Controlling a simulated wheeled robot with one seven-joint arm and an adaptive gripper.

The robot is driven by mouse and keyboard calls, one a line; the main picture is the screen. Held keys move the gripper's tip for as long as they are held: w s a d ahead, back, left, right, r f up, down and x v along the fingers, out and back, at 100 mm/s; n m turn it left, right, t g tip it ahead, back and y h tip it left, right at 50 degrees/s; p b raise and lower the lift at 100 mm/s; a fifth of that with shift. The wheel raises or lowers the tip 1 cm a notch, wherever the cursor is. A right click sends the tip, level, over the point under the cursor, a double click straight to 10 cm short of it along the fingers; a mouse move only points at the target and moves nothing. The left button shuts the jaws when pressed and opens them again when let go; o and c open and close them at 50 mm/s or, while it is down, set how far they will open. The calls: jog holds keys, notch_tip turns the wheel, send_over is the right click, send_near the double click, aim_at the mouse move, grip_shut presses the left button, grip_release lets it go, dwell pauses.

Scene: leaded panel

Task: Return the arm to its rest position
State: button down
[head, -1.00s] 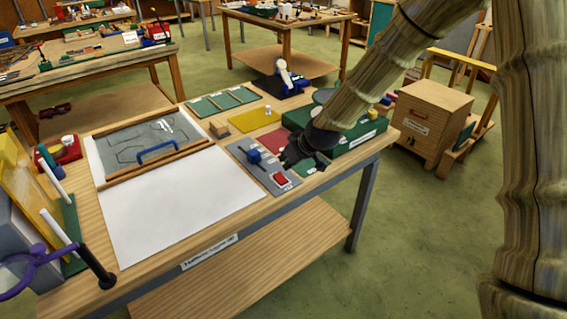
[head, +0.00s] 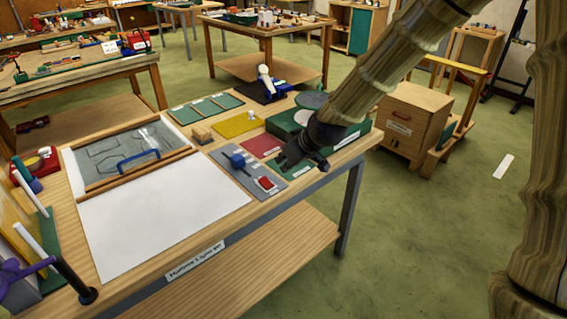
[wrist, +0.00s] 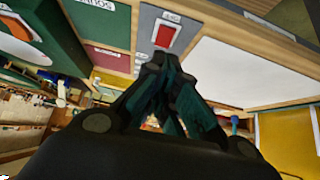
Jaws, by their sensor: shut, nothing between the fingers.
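My gripper (head: 283,163) is dark and hangs at the end of my arm, over the right front part of the wooden workbench (head: 287,198). Its fingers are together with nothing between them, as the wrist view (wrist: 168,62) also shows. It appears beside the grey board (head: 243,181) with the blue knob (head: 238,160) and red switch (head: 266,183). Its height above the bench is hard to tell. The leaded panel (head: 110,160) lies between wooden strips on the bench, with a blue handle (head: 138,162) on it.
A white sheet (head: 160,220) covers the front of the bench. Red (head: 260,146), yellow (head: 238,124) and green (head: 205,108) mats lie behind. A green case (head: 350,138) stands behind my gripper. A wooden cabinet (head: 408,125) stands on the floor at right. Open floor (head: 440,240) lies in front of it.

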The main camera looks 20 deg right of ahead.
jog(key=shift+f, duration=0.1)
jog(key=s+f+m+g+h, duration=0.1)
jog(key=s+f, duration=0.5)
jog(key=f, duration=0.3)
jog(key=s+f+m+g, duration=0.1)
jog(key=s+f+g, duration=0.1)
jog(key=s+f, duration=0.55)
jog(key=s+f+m+g+h, duration=0.1)
jog(key=s+f, duration=0.3)
jog(key=f, duration=0.6)
jog(key=s+f+g, duration=0.1)
jog(key=s+f, duration=0.3)
jog(key=s, duration=0.4)
jog(key=s+f+m+g, duration=0.1)
jog(key=s+f, duration=0.3)
jog(key=s, duration=0.4)
jog(key=s+d+f+m+g+h, duration=0.1)
jog(key=s+f, duration=0.3)
jog(key=s, duration=0.4)
jog(key=shift+s+f, duration=0.35)
